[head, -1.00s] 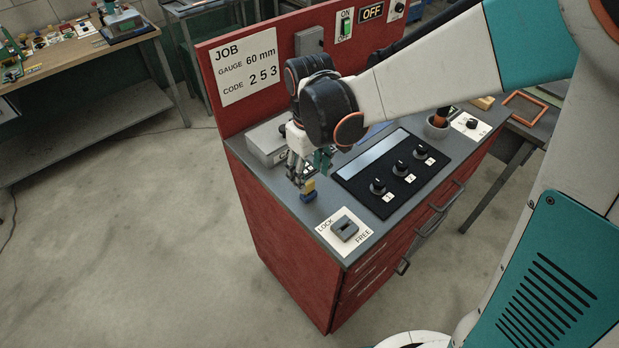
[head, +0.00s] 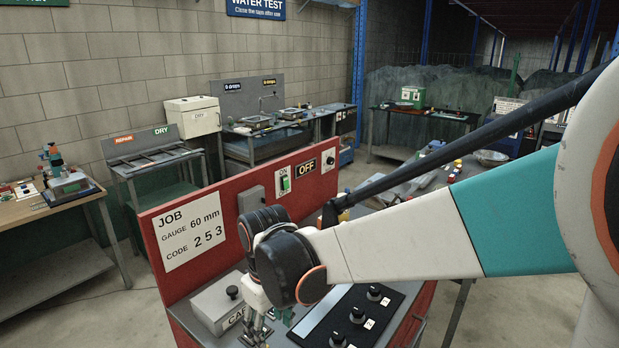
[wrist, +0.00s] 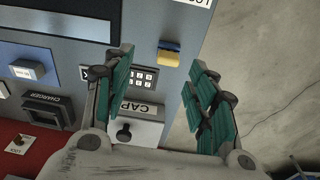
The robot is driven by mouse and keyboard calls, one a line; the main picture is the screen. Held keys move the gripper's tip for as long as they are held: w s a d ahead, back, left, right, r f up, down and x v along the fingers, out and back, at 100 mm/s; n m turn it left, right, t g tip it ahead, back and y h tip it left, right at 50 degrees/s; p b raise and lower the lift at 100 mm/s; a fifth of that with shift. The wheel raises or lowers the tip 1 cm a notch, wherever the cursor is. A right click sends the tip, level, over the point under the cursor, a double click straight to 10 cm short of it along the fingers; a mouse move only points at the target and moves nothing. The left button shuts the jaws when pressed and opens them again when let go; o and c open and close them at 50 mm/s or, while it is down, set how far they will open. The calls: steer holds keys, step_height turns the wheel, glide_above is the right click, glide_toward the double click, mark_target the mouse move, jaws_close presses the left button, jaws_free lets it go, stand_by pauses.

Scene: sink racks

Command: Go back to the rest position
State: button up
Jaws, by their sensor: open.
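My gripper (wrist: 162,95) is open and empty in the wrist view, its two green-padded fingers spread above the console top (wrist: 180,20). In the head view my gripper (head: 257,332) is at the lower middle, over the console near a grey box with a black knob (head: 217,303). That box also shows between the fingers in the wrist view (wrist: 150,131), with a keypad (wrist: 144,78) beside it. A yellow and blue block (wrist: 169,54) lies on the console beyond the fingertips, apart from them.
The red panel (head: 215,265) with a job card (head: 191,229) stands behind the gripper. A dark panel with knobs (head: 335,325) is to its right. A workbench (head: 50,208) stands at far left, with sink racks (head: 262,140) at the back. Bare floor (head: 100,310) lies left of the console.

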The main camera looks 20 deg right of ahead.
steer(key=s+d+r+m+t+b, duration=0.3)
steer(key=s+d+m+t, duration=0.3)
steer(key=s+d, duration=0.6)
steer(key=shift+r+b, duration=0.4)
steer(key=shift+r, duration=0.15)
steer(key=shift+d, duration=0.1)
